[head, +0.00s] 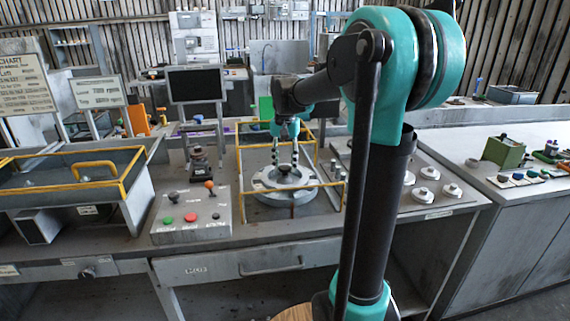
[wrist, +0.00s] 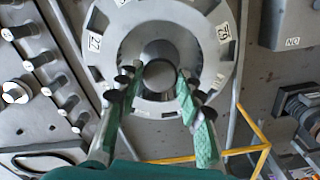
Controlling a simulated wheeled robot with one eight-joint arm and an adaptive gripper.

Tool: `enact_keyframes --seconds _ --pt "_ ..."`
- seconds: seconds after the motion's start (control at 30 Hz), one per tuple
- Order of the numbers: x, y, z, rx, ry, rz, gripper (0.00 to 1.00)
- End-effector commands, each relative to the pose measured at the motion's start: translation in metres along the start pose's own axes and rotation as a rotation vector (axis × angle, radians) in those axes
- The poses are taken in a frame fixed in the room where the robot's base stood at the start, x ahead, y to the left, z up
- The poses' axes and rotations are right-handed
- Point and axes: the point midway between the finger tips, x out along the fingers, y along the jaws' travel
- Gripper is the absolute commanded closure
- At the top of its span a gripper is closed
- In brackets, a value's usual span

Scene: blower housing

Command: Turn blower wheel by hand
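The blower wheel (head: 270,190) is a round light-grey disc with a dark hub, set flat on the bench inside a yellow rail frame. In the wrist view the wheel (wrist: 218,80) shows slots and small numbered labels around its rim, with a round knob (wrist: 158,75) at its centre. My gripper (head: 285,163) points down just above the wheel's middle. In the wrist view its two fingers (wrist: 154,78) are spread apart, one on each side of the knob, with nothing seen between them but the hub. I cannot tell whether the fingertips touch it.
Yellow rails (head: 318,187) surround the wheel closely. A button box (head: 191,220) with a lever stands to the left, and a monitor (head: 195,84) behind it. Round metal weights (head: 430,173) lie on a plate to the right. A yellow-railed tray (head: 75,185) is at far left.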

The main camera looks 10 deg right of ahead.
Motion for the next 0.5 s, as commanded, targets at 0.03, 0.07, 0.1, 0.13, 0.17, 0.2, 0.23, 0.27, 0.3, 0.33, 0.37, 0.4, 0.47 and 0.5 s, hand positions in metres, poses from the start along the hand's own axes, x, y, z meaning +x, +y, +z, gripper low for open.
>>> enact_keyframes --seconds 0.03,0.07,0.1,0.13,0.17,0.2,0.23,0.27,0.3,0.33,0.37,0.4,0.47,0.5 --pt "-0.0001 0.0 0.0 0.0 0.0 0.0 0.72" --pt "-0.0001 0.0 0.0 0.0 0.0 0.0 0.76" --pt "-0.0001 0.0 0.0 0.0 0.0 0.0 0.81" --pt "-0.0001 0.0 0.0 0.0 0.0 0.0 0.85" --pt "-0.0001 0.0 0.0 0.0 0.0 0.0 0.88" --pt "-0.0001 0.0 0.0 0.0 0.0 0.0 0.93" --pt "-0.0001 0.0 0.0001 0.0 0.0 0.0 0.97" --pt "-0.0001 0.0 0.0 0.0 0.0 0.0 1.0" --pt "-0.0002 0.0 0.0 0.0 0.0 0.0 1.0" --pt "-0.0002 0.0 0.0 0.0 0.0 0.0 1.0" --pt "-0.0002 0.0 0.0 0.0 0.0 0.0 1.0" --pt "-0.0002 0.0 0.0 0.0 0.0 0.0 1.0" --pt "-0.0002 0.0 0.0 -0.001 0.0 0.0 1.0" --pt "-0.0002 0.0 0.0 -0.003 0.0 0.0 1.0"
